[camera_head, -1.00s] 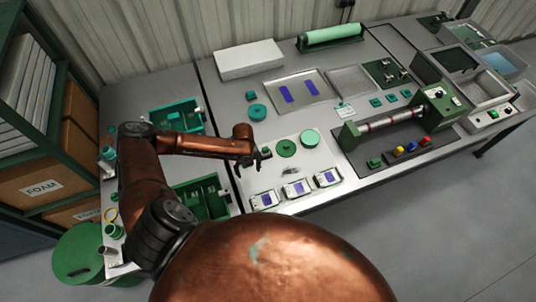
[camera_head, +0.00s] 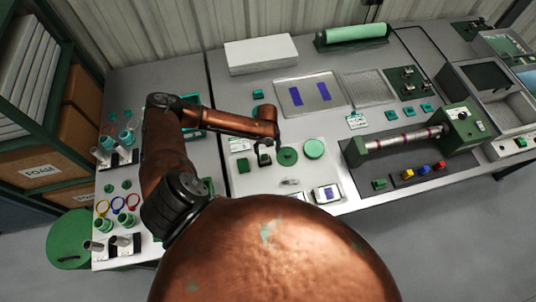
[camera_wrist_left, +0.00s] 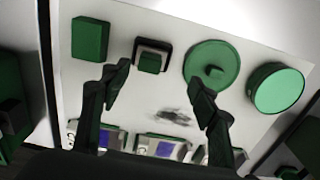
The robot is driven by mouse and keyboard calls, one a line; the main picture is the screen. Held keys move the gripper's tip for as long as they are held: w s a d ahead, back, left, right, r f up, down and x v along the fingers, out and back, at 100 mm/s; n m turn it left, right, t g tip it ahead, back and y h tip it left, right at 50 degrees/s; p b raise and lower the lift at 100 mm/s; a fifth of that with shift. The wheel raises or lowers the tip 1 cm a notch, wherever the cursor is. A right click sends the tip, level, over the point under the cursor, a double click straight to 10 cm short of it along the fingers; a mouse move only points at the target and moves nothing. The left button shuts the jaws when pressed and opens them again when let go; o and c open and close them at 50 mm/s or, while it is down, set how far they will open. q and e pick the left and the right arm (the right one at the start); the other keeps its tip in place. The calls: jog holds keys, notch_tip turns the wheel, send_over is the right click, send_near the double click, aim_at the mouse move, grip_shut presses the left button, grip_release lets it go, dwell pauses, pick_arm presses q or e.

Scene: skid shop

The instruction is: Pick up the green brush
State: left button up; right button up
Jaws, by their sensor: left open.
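No item is plainly a brush. In the left wrist view a white board carries a green rectangular block (camera_wrist_left: 90,38), a small black-and-white square piece with a green block on it (camera_wrist_left: 152,58), a green disc with a knob (camera_wrist_left: 211,64) and a green round pad (camera_wrist_left: 277,88). Which of them is the brush I cannot tell. My left gripper (camera_wrist_left: 155,95) is open and empty, its fingers apart below the square piece and the disc in that view. In the head view the left gripper (camera_head: 268,149) is over the board beside the disc (camera_head: 287,156). The right gripper is out of view.
Small white devices with blue screens (camera_head: 327,194) lie along the board's front. A metal tray with blue strips (camera_head: 309,91) and a white slab (camera_head: 261,54) are behind. A green machine with a roller (camera_head: 405,140) stands at right. Rings and cups crowd the left bench.

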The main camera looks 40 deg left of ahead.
aim_at(264, 155)
pick_arm(q)
jog(key=f, duration=0.1)
jog(key=s+f, duration=0.1)
jog(key=shift+s+a+f, duration=0.15)
jog(key=shift+a+f, duration=0.2)
jog(key=shift+f, duration=0.05)
notch_tip(264, 155, down, 2)
jog(key=shift+a+f+p, duration=0.15)
jog(key=shift+f+p, duration=0.1)
jog(key=shift+p, duration=0.05)
jog(key=shift+f, duration=0.65)
jog(key=c, duration=1.2)
jog(key=shift+c, duration=0.2)
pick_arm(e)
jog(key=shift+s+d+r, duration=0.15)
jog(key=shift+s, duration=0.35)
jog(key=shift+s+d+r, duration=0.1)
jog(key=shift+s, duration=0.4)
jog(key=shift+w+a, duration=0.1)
